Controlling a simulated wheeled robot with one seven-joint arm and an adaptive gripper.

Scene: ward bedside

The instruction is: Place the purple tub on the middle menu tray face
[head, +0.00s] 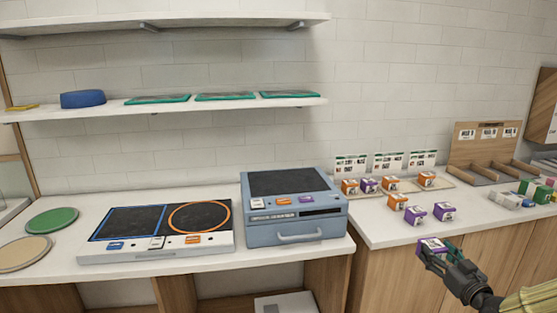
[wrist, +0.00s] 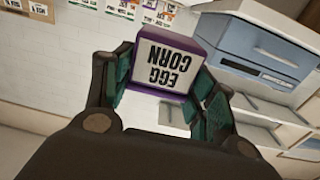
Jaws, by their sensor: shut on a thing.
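My gripper (head: 437,254) is shut on a purple tub (head: 431,245) with a white face, held in front of the right counter's edge. In the wrist view the tub (wrist: 166,65) sits between my fingers (wrist: 165,90); its label reads "EGG CORN" upside down. On the right counter, three menu cards stand against the wall, the middle menu card (head: 389,162) among them. At their feet is a low tray area (head: 405,186). An orange tub (head: 390,184) stands below the middle card; orange and purple tubs stand below the left card, and an orange tub below the right.
Loose on the counter in front are an orange tub (head: 397,201) and two purple tubs (head: 415,214) (head: 444,211). A wooden sorter (head: 490,160) and several boxes are at right. A blue-grey appliance (head: 293,207) and a hob (head: 155,232) stand left. Shelves hang above.

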